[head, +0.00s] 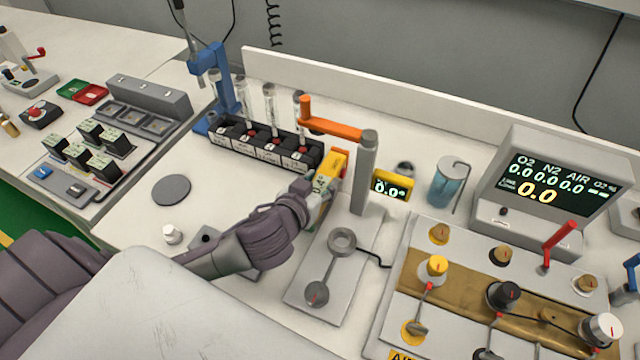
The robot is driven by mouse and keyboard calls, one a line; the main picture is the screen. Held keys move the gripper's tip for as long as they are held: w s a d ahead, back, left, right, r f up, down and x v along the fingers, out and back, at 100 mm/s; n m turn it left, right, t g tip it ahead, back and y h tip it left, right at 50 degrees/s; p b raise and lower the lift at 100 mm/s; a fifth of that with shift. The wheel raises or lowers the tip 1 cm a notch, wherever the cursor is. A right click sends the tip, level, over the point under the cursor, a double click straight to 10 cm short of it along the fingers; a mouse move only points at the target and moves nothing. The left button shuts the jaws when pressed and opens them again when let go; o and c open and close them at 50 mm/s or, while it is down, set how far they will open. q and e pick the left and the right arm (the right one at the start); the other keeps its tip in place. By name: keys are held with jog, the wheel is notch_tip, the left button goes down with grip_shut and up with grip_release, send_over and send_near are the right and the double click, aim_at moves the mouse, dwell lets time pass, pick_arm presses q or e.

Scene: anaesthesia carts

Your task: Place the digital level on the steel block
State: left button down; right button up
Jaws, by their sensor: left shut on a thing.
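My left gripper (322,190) is shut on a small yellow boxy thing (331,165) with dark markings, just left of a grey post. My fingers hide its lower part, and I cannot tell whether it touches anything below. Another small yellow box (391,187) with a lit display reading about 0.0° stands right of the post; it looks like a digital level. I cannot tell for sure which of the two is the task's level. No steel block can be told apart with certainty. My right gripper is not in view.
The grey post (364,175) with an orange handle (332,118) rises close to my gripper. A black rack (262,147) of syringes stands behind left. A grey plate with a ring (342,240), a blue-liquid beaker (449,183) and a monitor (548,190) are right. White counter is free around the grey disc (171,189).

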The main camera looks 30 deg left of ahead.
pick_arm(q)
jog(key=shift+f, duration=0.25)
jog(key=c, duration=0.6)
grip_release()
